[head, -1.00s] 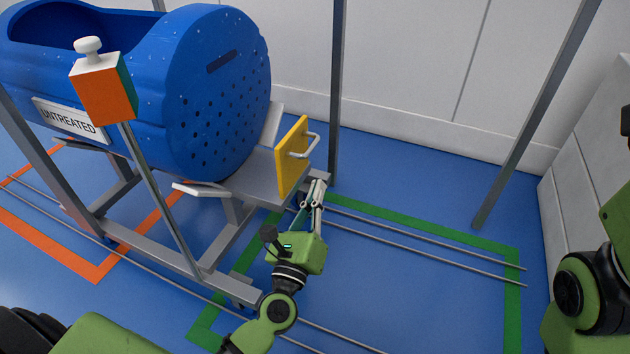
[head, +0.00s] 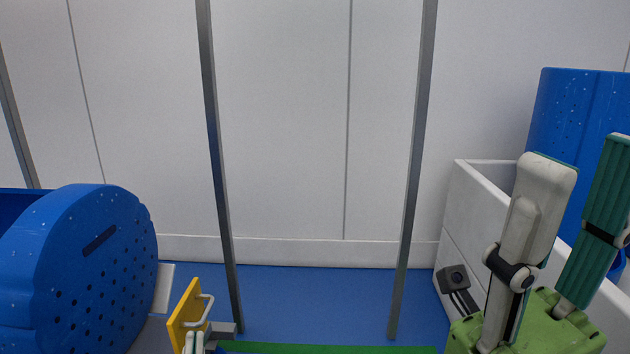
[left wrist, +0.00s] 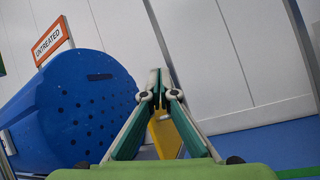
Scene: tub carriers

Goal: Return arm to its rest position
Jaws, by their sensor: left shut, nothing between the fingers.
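My left gripper (head: 195,343) shows only by its fingertips at the bottom edge of the head view, in front of the yellow plate (head: 183,312) with a metal handle. In the left wrist view its fingers (left wrist: 160,74) meet at the tips, shut and empty, with the yellow plate (left wrist: 168,137) visible behind them. My right gripper (head: 580,165) is large at the right of the head view, pointing up with its two fingers apart and nothing between them. Most of the left arm is out of view.
The blue perforated tub (head: 90,265) lies at the left; its orange-framed UNTREATED sign (left wrist: 48,43) shows in the left wrist view. Grey posts (head: 217,160) stand before the white wall. A white bin (head: 480,200) with another blue tub (head: 570,110) is behind my right gripper.

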